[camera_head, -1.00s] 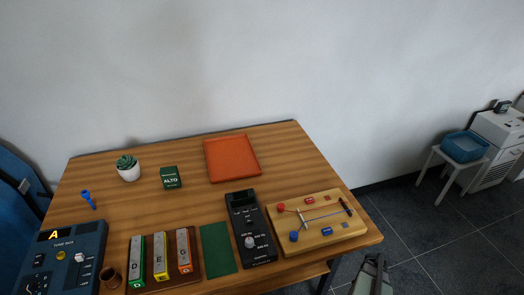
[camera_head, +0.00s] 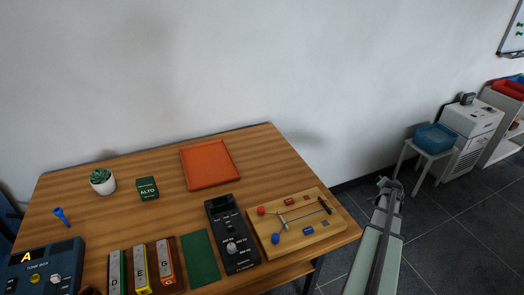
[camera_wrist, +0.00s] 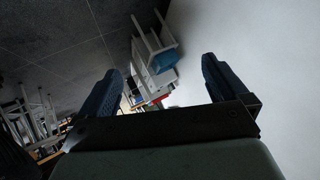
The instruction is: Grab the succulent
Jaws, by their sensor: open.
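The succulent (camera_head: 102,181) is a green rosette in a white round pot. It stands upright at the back left of the wooden table in the head view. My gripper (camera_head: 386,182) is at the right in the head view, beyond the table's right edge and far from the succulent. In the wrist view my gripper (camera_wrist: 160,85) has its two dark fingers wide apart with nothing between them. The succulent does not show in the wrist view.
A green ALTO box (camera_head: 147,188) stands just right of the succulent, then an orange tray (camera_head: 210,166). A blue peg (camera_head: 61,217), the tune box (camera_head: 40,268), chime bars, a black device (camera_head: 232,235) and a wooden string board (camera_head: 298,222) fill the front.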

